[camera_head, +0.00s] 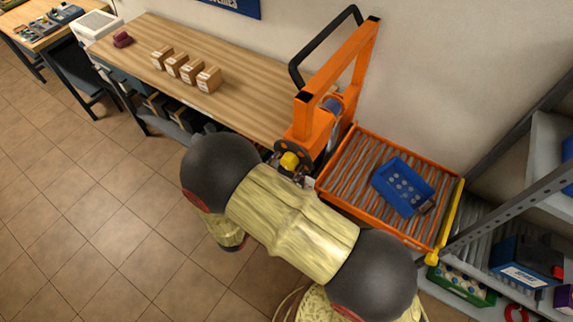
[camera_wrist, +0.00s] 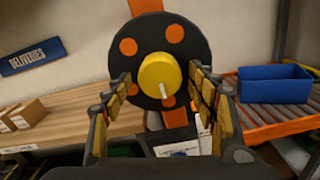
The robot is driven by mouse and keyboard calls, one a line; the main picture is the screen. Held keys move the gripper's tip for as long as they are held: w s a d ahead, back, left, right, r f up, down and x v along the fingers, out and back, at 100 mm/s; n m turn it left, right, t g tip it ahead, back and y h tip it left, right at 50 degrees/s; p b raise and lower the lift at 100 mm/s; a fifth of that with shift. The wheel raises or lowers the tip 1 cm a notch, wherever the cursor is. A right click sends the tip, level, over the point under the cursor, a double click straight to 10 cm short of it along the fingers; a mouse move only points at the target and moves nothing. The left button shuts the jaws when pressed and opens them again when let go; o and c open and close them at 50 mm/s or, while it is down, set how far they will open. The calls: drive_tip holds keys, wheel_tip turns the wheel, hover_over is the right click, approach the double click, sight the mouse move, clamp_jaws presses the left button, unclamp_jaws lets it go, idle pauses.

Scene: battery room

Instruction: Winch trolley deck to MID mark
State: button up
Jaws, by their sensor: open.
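The orange winch trolley (camera_head: 335,85) stands against the wall. Its roller deck (camera_head: 345,165) carries a blue bin (camera_head: 398,192); the deck (camera_wrist: 285,128) and bin (camera_wrist: 272,84) also show at right in the wrist view. A black winch wheel (camera_wrist: 133,48) with orange spots has a yellow knob (camera_wrist: 160,72) with a white line pointing downward. The wheel also shows in the head view (camera_head: 293,147). My gripper (camera_wrist: 162,88) is open, with one finger on each side of the knob; I cannot tell whether they touch it. I cannot make out a MID mark.
A wooden bench (camera_head: 235,105) with several small cartons runs left of the trolley. A metal rack (camera_head: 500,225) with bins stands close at right, beside a yellow bar (camera_head: 450,222). The tiled floor (camera_head: 95,215) at left is clear.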

drive_tip(key=shift+w+d, duration=0.15)
drive_tip(key=shift+w, duration=0.05)
drive_tip(key=shift+c, duration=0.4)
drive_tip(key=c, duration=1.1)
drive_tip(key=n+p, duration=0.2)
drive_tip(key=n, duration=0.1)
drive_tip(key=shift+r+p, duration=0.1)
drive_tip(key=shift+p, duration=0.2)
drive_tip(key=shift+d+n+p, duration=0.1)
drive_tip(key=shift+n+p, duration=1.1)
drive_tip(key=shift+n, duration=0.7)
